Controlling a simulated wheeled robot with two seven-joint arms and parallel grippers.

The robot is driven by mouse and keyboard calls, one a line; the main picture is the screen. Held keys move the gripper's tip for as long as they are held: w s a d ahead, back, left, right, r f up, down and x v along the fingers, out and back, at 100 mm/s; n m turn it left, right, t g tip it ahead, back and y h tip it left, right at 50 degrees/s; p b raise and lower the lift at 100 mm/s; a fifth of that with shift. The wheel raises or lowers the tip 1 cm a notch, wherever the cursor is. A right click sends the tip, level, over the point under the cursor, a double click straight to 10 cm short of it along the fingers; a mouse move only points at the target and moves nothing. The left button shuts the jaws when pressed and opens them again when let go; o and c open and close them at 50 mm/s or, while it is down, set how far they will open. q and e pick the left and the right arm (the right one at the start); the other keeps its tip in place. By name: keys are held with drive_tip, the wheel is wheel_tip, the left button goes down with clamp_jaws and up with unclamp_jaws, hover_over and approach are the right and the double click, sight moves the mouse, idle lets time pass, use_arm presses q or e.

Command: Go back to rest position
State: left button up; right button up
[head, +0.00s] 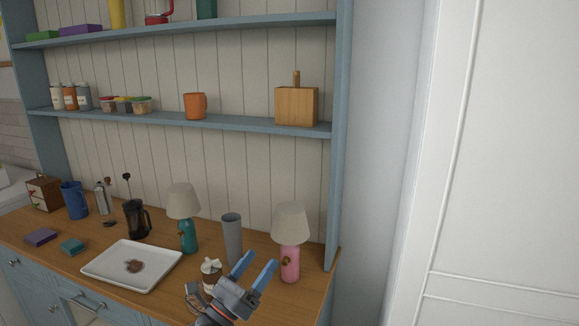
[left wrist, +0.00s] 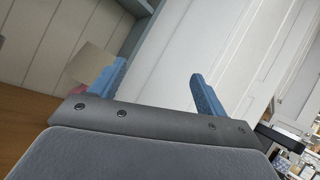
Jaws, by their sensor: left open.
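My left gripper (head: 255,273) is in the head view at the lower middle, above the front right part of the wooden counter. Its two blue fingers are apart with nothing between them. In the left wrist view the open fingers (left wrist: 160,85) point toward a pale wall and white panelling. The pink lamp (head: 290,263) with a cream shade stands just right of the fingers in the head view; part of its shade (left wrist: 92,62) shows behind the left finger in the left wrist view. My right gripper is in neither view.
The counter (head: 70,255) holds a white tray (head: 103,278) with a brown patch, a teal lamp (head: 188,235), a grey cylinder (head: 232,240), a labelled jar (head: 211,275) and a dark press (head: 135,220). Blue shelves (head: 230,123) rise behind. The right side, before a white door (head: 500,150), looks clear.

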use_arm(q)
drive_tip(key=s+a+f+n+g+y, duration=0.1)
drive_tip(key=s+a+f+n+y, duration=0.1)
drive_tip(key=a+f+n+y, duration=0.55)
drive_tip(key=s+a+f+n+g+y, duration=0.2)
drive_tip(key=s+f+n+y, duration=0.15)
drive_tip(key=f+n, duration=0.55)
drive_tip(key=s+a+f+n+g+y, duration=0.15)
drive_tip(key=a+f+n+y, duration=0.35)
drive_tip(key=n, duration=0.7)
drive_tip(key=s+f+n+g, duration=0.5)
drive_tip(key=s+f, duration=0.2)
drive_tip(key=s, duration=0.4)
drive_tip(key=s+f+n+g, duration=0.45)
drive_tip(key=s+f, duration=0.25)
drive_tip(key=s, duration=0.5)
drive_tip(key=s+d+f+g, duration=0.1)
drive_tip(key=s+d+f, duration=0.1)
drive_tip(key=f, duration=1.5)
drive_tip(key=s+d+f+g+h, duration=0.1)
drive_tip(key=s+d+f+g, duration=0.1)
drive_tip(key=f, duration=1.6)
drive_tip(key=shift+d+f, duration=0.2)
drive_tip(key=shift+d, duration=0.05)
drive_tip(key=shift+d+r, duration=0.1)
